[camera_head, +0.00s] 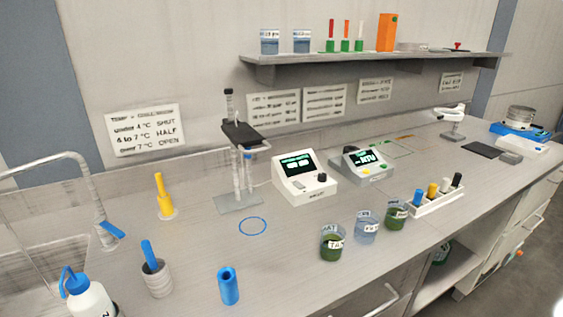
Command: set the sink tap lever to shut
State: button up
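The sink tap (100,222) stands at the left, a grey metal pipe with its neck arching up and left over the sink (28,255). A short blue lever (112,229) sits low on the right side of the tap's upright and slants down to the right. A wall sign (143,130) behind reads SHUT, HALF and OPEN beside temperatures; the lever itself shows no readable mark. My gripper is not in view, and nothing touches the lever.
Near the tap are a white bottle with a blue top (88,297), a grey pot with a blue stick (155,277), a yellow upright piece (164,197) and a blue cylinder (229,286). A stand (240,175), instruments and several beakers stand farther right. A shelf (370,58) overhangs the back.

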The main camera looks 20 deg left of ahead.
aim_at(101, 221)
jog(key=u, duration=1.85)
jog(key=i+l+z, duration=0.15)
jog(key=i+l, duration=0.2)
jog(key=i, duration=0.2)
